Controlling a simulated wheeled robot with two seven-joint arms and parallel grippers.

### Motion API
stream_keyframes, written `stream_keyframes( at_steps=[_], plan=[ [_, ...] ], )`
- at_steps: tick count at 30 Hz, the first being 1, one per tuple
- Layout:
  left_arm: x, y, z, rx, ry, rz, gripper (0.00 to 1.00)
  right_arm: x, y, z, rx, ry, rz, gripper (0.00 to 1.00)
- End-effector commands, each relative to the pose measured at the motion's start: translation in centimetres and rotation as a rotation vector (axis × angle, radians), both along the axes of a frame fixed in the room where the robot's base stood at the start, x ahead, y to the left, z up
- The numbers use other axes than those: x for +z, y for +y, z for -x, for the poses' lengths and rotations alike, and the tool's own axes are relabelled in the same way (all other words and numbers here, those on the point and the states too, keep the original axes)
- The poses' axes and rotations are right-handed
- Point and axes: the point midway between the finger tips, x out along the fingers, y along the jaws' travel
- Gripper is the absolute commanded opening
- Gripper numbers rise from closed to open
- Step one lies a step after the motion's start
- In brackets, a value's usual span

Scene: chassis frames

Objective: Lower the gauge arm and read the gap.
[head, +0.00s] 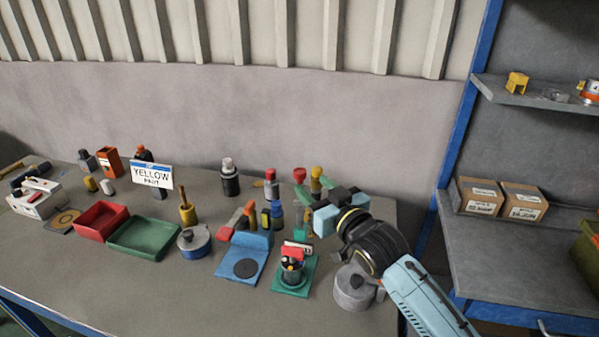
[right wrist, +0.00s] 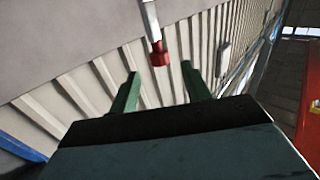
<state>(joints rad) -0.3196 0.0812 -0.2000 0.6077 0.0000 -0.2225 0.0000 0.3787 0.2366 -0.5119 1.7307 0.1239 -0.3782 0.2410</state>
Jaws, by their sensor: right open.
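A green-based fixture (head: 291,278) with a dark round part and a red piece on top stands at the table's front right; I take it for the gauge. My right gripper (head: 309,190) is above and behind it, its green fingers apart and empty. In the right wrist view the open fingers (right wrist: 160,73) frame a grey bar with a red end (right wrist: 159,54), just beyond the fingertips. A red knob (head: 299,175) shows by the fingers in the head view; I cannot tell whether it is that red end. The gap and any reading are too small to see. My left gripper is out of view.
A blue stand with a black disc (head: 246,268) is left of the fixture, and a grey lidded pot (head: 353,290) is right of it. Red (head: 101,222) and green (head: 143,236) trays lie further left. Several bottles stand behind. The front left tabletop is clear.

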Motion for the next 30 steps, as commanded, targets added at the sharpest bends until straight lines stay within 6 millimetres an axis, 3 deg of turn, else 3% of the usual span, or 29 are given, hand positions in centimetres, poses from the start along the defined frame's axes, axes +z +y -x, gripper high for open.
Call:
stream_keyframes(
  at_steps=[8,12,26,30],
  plan=[
    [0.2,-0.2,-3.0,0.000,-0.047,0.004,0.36,0.1,2.1,-4.0,0.001,0.000,0.000,0.47],
    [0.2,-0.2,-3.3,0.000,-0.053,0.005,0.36,0.0,2.7,-5.2,0.001,0.000,0.000,0.47],
    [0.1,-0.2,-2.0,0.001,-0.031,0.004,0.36,0.0,3.1,-6.0,0.001,0.000,0.000,0.47],
    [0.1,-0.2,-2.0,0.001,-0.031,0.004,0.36,0.0,3.1,-6.0,0.001,0.000,0.000,0.32]
  ],
)
